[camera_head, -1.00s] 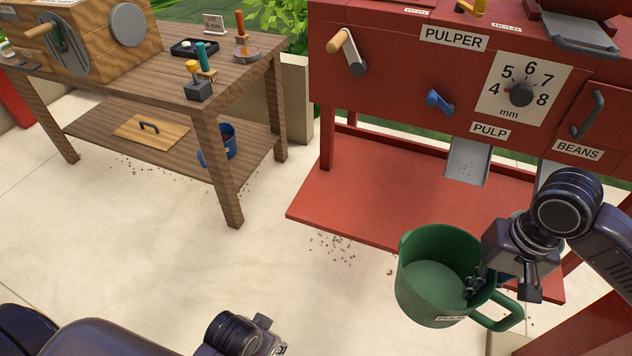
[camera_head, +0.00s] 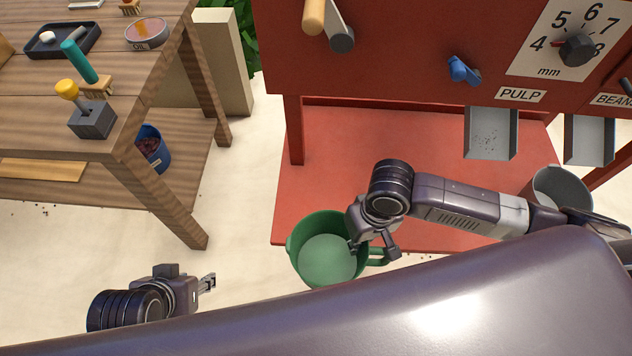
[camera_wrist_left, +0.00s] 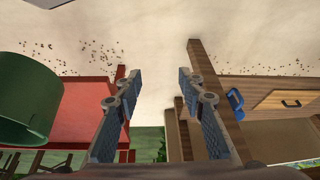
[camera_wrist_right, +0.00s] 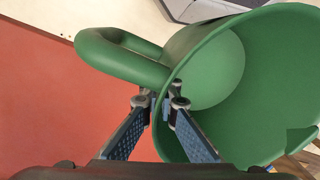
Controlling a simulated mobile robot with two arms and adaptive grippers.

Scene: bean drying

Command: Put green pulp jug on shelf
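The green pulp jug (camera_head: 300,268) is held upright in front of the left front part of the red machine's low red shelf (camera_head: 340,150). Its inside looks empty. My right gripper (camera_head: 372,248) is closed on the jug's rim beside the handle; the right wrist view shows the fingers pinching the jug wall (camera_wrist_right: 240,60). My left gripper (camera_head: 208,284) is open and empty, left of the jug in the head view. In the left wrist view its fingers (camera_wrist_left: 158,82) are apart over bare floor, and the jug (camera_wrist_left: 40,95) shows at the left.
The grey pulp chute (camera_head: 490,133) hangs above the red shelf. A grey bucket (camera_head: 562,188) stands at the shelf's right. The wooden table's lower shelf (camera_head: 190,150) is at the left with a blue bucket (camera_head: 152,150). My own arm crosses the foreground. Floor between table and machine is open.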

